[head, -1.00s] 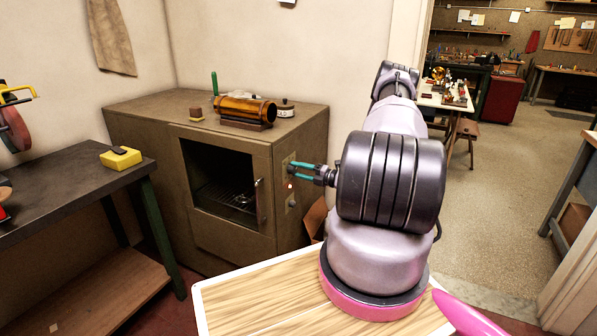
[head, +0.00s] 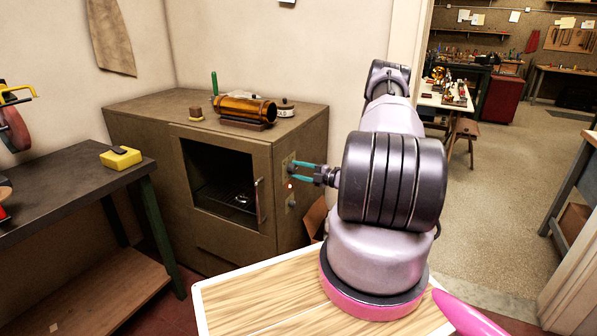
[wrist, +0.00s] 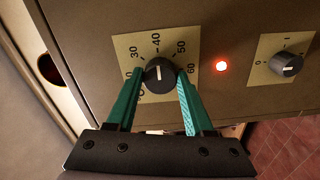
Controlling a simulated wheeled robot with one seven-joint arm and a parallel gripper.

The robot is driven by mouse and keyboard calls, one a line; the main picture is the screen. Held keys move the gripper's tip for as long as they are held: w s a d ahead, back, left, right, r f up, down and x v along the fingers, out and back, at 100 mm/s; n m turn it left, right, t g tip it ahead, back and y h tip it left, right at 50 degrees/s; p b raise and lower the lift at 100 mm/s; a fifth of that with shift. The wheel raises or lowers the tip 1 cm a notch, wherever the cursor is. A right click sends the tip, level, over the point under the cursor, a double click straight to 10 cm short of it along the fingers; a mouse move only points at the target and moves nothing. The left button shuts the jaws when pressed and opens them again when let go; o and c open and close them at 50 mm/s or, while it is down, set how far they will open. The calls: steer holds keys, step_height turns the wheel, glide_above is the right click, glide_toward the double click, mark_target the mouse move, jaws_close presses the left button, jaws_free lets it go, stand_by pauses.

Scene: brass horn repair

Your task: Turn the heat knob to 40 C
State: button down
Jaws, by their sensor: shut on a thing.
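The heat knob (wrist: 160,73) is a round black knob on a tan dial plate (wrist: 127,49) marked 30, 40, 50 and 60 in the wrist view. Its white pointer line points up, close to the 40 mark. My gripper (wrist: 160,76) is shut on the knob, with one teal finger on each side. In the head view, my gripper (head: 293,171) reaches the oven's right-hand control face. There the knob is too small and covered to make out. The oven (head: 222,240) is a brown cabinet with a dark window.
A red lamp (wrist: 221,66) glows right of the dial, and a second black knob (wrist: 287,65) sits farther right. An amber cylinder (head: 245,108) and small tins stand on the oven. A workbench (head: 70,180) with a yellow block (head: 120,158) is at left.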

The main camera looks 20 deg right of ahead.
steer(key=shift+d, duration=0.1)
steer(key=shift+c, duration=1.5)
jaws_free()
steer(key=v, duration=1)
steer(key=shift+s+d, duration=0.25)
steer(key=shift+s, duration=0.1)
